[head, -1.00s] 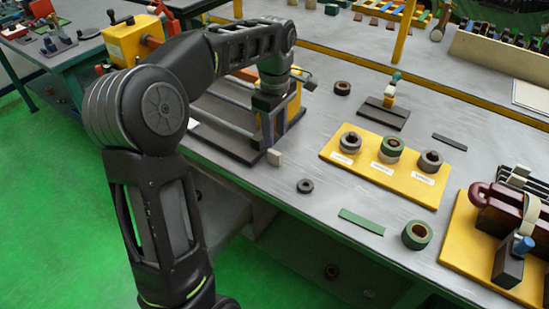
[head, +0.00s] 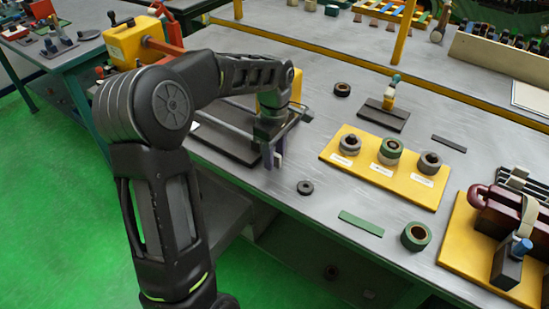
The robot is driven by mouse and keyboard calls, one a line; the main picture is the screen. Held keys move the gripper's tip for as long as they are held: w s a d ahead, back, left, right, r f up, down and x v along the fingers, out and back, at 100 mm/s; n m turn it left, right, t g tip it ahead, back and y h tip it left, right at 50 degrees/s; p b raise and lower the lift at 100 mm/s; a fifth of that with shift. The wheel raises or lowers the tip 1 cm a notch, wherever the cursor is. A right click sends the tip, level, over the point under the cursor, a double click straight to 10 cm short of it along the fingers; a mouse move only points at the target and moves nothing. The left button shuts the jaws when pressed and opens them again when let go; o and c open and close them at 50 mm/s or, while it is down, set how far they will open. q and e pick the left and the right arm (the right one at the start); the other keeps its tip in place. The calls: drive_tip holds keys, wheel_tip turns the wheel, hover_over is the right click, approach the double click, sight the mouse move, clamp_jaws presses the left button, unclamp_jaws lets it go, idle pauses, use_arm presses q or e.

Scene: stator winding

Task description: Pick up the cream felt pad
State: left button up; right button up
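A small cream block, which looks like the cream felt pad (head: 278,160), shows at the fingertips of my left gripper (head: 273,156). It is partly covered by the fingers. The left gripper points down over the grey table, beside the dark flat base of a fixture. Its fingers are small and blurred, so I cannot tell whether they are closed on the pad or only beside it. My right gripper is out of view.
A dark ring (head: 305,187) lies just right of the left gripper. A yellow board (head: 371,183) with several coils, a green strip (head: 361,223) and a green coil (head: 416,236) stand further right. Bare table lies between them.

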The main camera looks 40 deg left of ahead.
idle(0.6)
use_arm(q)
clamp_jaws()
idle(0.4)
